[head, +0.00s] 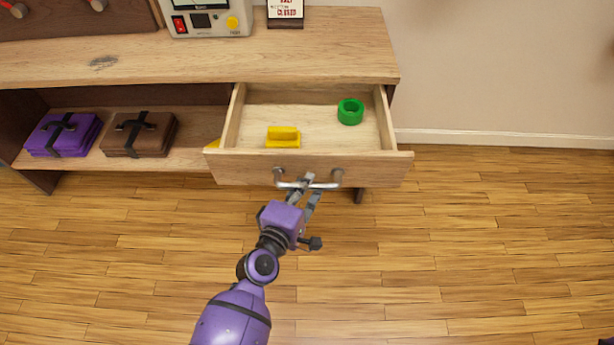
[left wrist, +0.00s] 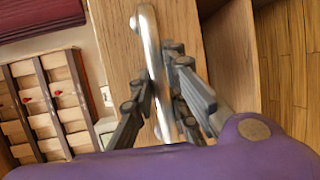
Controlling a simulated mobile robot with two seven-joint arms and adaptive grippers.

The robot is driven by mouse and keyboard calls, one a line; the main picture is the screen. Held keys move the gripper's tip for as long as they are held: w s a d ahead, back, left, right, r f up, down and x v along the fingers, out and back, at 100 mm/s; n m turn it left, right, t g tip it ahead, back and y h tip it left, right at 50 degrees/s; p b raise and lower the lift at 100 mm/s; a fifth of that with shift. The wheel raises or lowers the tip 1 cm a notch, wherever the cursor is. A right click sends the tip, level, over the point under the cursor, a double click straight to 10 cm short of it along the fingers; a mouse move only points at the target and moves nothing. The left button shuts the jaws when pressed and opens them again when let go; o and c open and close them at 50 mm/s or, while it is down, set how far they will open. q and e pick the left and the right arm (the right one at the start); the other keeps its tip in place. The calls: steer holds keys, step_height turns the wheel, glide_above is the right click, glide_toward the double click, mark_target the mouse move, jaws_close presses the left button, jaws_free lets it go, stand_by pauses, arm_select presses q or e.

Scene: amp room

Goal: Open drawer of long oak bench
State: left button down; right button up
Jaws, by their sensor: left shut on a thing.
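The long oak bench (head: 200,57) runs across the top of the head view. Its drawer (head: 312,168) is pulled well out, so the inside shows. A yellow block-like piece (head: 283,138) and a green ring (head: 350,111) lie in it. My left gripper (head: 306,184) is shut on the drawer's metal handle (head: 337,178) at the front. In the left wrist view the gripper's fingers (left wrist: 160,95) sit on either side of the handle bar (left wrist: 150,50). My right gripper is not in view.
A purple folded bundle (head: 63,134) and a brown one (head: 139,134) lie on the shelf left of the drawer. A grey device (head: 207,20) and a small sign (head: 285,10) stand on the bench top. The wooden floor (head: 480,250) in front is clear.

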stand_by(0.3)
arm_select(q)
steer(key=c, duration=1.7)
jaws_free()
steer(key=shift+s, duration=0.15)
steer(key=v, duration=1.2)
steer(key=shift+r, duration=0.1)
